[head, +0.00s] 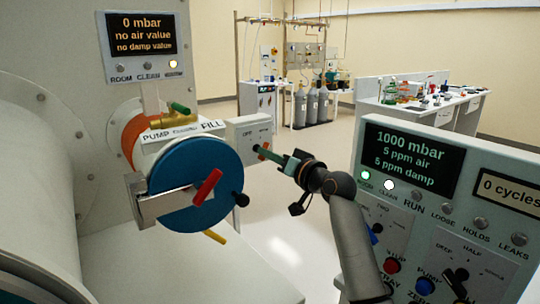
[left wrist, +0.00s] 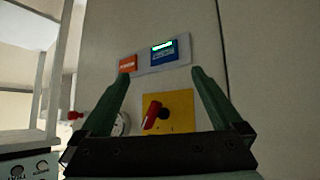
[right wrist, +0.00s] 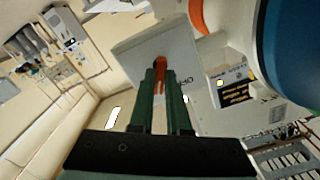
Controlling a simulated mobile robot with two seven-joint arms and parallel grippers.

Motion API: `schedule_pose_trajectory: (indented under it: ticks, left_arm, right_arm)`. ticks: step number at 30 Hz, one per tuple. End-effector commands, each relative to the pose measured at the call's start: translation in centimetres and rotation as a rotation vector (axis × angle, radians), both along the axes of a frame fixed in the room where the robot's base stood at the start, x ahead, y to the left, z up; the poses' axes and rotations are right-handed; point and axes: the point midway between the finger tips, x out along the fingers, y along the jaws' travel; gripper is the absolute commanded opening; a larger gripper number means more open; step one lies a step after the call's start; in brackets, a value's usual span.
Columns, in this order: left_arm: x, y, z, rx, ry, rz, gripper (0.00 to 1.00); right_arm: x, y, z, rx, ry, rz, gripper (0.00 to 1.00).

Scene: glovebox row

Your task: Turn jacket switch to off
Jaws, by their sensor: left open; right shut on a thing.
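The jacket switch appears to be the orange-red handle (right wrist: 160,64) on a light grey box (head: 246,132) lettered OFF, beside the blue round door. My right gripper (head: 268,155) reaches the box front from the right and is shut on the handle. In the right wrist view its green fingers (right wrist: 160,78) lie together around the handle, which hides part of it; the exact switch angle is hard to read. My left gripper (left wrist: 160,75) is open and empty, facing a wall panel with a red knob (left wrist: 152,115) on a yellow plate. It does not show in the head view.
The blue round door (head: 195,185) with a red handle (head: 207,187) stands just left of the switch box. A control panel (head: 450,200) with displays, lamps and knobs fills the right front. Open floor (head: 290,230) lies between them; lab benches stand behind.

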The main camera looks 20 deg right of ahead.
Motion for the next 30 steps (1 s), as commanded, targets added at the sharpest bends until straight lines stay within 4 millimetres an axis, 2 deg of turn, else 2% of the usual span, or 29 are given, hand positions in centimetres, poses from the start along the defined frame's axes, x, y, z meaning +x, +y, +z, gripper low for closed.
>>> schedule_pose_trajectory:
  ticks: [21, 30]
  left_arm:
    - [-0.02, -0.10, -0.58, -0.001, 0.003, -0.001, 1.00]
    - [0.02, -0.16, -0.51, -0.002, 0.002, -0.002, 1.00]
  right_arm:
    - [-0.01, -0.03, 0.01, -0.383, -0.138, -0.001, 0.00]
    - [-0.02, 0.00, 0.01, -0.474, -0.172, -0.001, 0.00]
